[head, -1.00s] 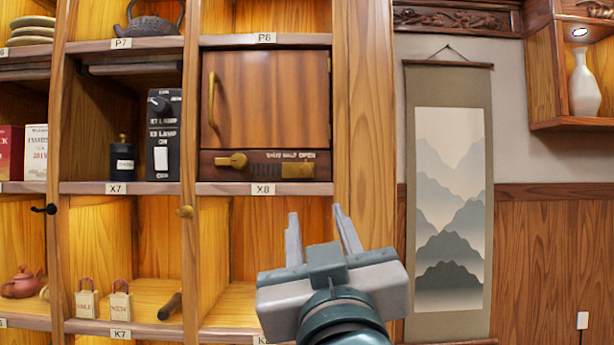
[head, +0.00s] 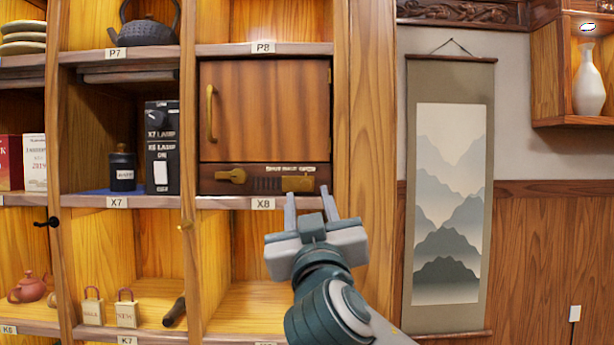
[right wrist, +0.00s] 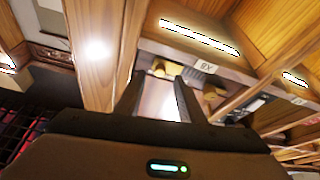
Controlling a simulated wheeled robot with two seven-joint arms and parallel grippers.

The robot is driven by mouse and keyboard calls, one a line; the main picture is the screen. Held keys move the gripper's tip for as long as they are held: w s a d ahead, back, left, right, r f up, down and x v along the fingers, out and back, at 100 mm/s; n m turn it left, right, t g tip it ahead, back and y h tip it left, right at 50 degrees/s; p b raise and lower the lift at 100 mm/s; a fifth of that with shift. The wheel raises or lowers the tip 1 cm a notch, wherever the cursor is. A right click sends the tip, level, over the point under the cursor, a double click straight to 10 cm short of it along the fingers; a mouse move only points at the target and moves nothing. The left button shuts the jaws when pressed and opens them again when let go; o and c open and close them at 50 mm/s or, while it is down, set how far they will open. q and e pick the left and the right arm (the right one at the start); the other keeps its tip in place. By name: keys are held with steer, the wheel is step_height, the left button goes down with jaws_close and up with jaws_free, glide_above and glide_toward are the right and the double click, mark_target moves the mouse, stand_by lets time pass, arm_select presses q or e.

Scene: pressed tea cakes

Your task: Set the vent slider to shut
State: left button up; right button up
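The vent slider is a brass block (head: 298,184) on the dark strip (head: 265,181) below the wooden cabinet door. It sits at the right end of its dark slatted track, under the right part of the small "SHUT HALF OPEN" lettering. A brass knob (head: 232,176) is at the strip's left. My right gripper (head: 309,194) is open and empty, its fingers pointing up toward the strip, just below the slider in the picture; I cannot see contact. The right wrist view shows its two fingers (right wrist: 158,88) apart, with the slider (right wrist: 162,69) beyond them. My left gripper is not in view.
The X8 shelf edge (head: 263,203) runs below the strip, with an open lit cubby under it. A wooden post (head: 365,130) stands right of the cabinet. A black lamp switch box (head: 161,148) and a dark jar (head: 122,168) stand left. A hanging scroll (head: 449,200) is at right.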

mark_target(306, 187)
steer(key=shift+p+x, duration=0.8)
steer(key=shift+x, duration=1.15)
jaws_close()
